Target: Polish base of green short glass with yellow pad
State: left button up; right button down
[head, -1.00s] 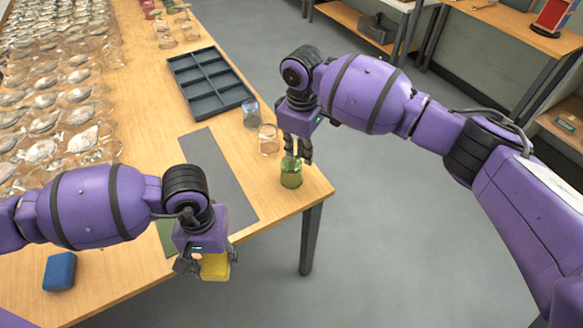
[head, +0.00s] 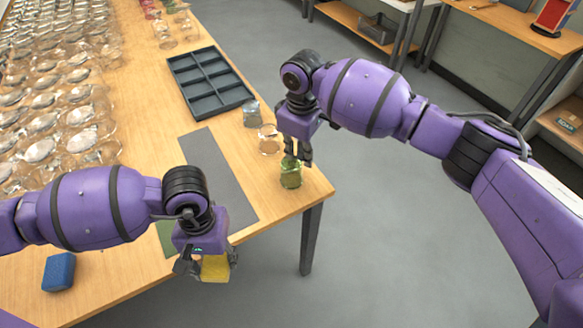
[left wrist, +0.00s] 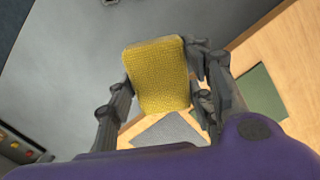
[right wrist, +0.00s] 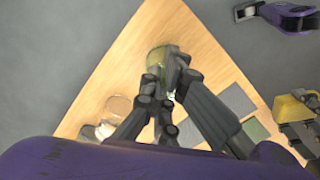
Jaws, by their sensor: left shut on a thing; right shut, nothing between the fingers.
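The green short glass (head: 290,175) stands at the table's near right corner; it also shows in the right wrist view (right wrist: 158,58). My right gripper (head: 298,154) is shut and empty, its fingertips right at the glass's top; I cannot tell whether they touch it. In the right wrist view the fingers (right wrist: 166,100) overlap part of the glass. My left gripper (head: 205,266) is shut on the yellow pad (head: 216,267) near the table's front edge. The pad's broad face shows in the left wrist view (left wrist: 158,75).
A clear glass (head: 269,140) and a bluish glass (head: 251,113) stand behind the green glass. A grey mat (head: 222,178), a green mat (head: 165,236), a dark divided tray (head: 216,103) and a blue block (head: 59,271) lie on the table. Many glasses crowd the left.

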pick_arm(q)
jog(key=shift+f, duration=0.15)
pick_arm(e)
jog(key=shift+f, duration=0.35)
